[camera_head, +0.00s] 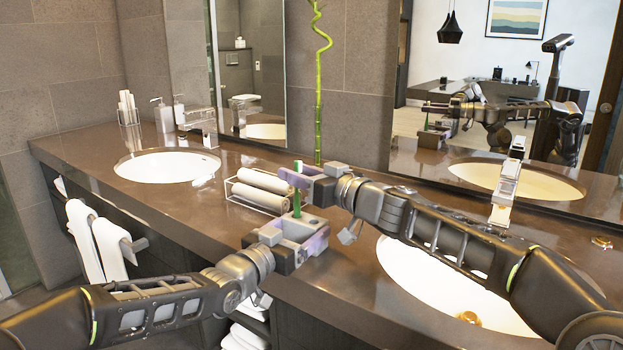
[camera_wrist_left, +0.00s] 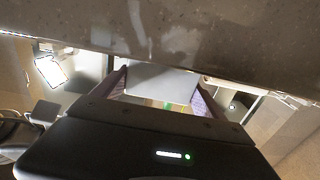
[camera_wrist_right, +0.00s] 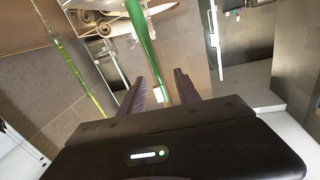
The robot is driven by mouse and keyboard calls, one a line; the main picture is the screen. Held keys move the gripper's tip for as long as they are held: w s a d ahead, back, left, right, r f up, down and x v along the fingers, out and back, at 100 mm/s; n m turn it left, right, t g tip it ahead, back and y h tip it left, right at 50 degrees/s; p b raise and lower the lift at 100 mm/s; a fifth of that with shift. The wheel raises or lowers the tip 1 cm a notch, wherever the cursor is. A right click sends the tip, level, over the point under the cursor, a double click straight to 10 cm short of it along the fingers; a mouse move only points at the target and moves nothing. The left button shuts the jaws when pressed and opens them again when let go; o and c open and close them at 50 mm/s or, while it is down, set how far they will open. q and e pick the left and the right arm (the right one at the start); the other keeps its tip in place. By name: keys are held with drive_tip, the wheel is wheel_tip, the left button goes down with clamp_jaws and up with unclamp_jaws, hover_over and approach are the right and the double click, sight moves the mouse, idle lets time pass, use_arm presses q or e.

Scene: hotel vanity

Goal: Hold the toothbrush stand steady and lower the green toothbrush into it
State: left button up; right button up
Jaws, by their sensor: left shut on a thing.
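My left gripper (camera_head: 304,240) is shut on the toothbrush stand (camera_wrist_left: 160,82), a pale block between its purple-lined fingers, low by the counter's front part. In the head view the fingers hide most of the stand. The green toothbrush (camera_head: 297,203) is about upright over the left gripper. Its lower end is hidden there, so I cannot tell how deep it sits in the stand. My right gripper (camera_head: 303,184) is just above, its fingers around the brush. In the right wrist view the toothbrush (camera_wrist_right: 143,42) passes between the fingers, with a gap visible beside it.
A rack of rolled towels (camera_head: 258,189) stands right behind the grippers, with a tall bamboo stem (camera_head: 318,100) behind it. Sinks lie left (camera_head: 168,165) and right (camera_head: 440,285); the right one is under my right arm.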

drive_tip(key=v, duration=1.1)
drive_tip(key=shift+s+d, duration=0.3)
use_arm(q)
drive_tip(key=o, duration=1.5)
drive_tip(key=v, duration=1.2)
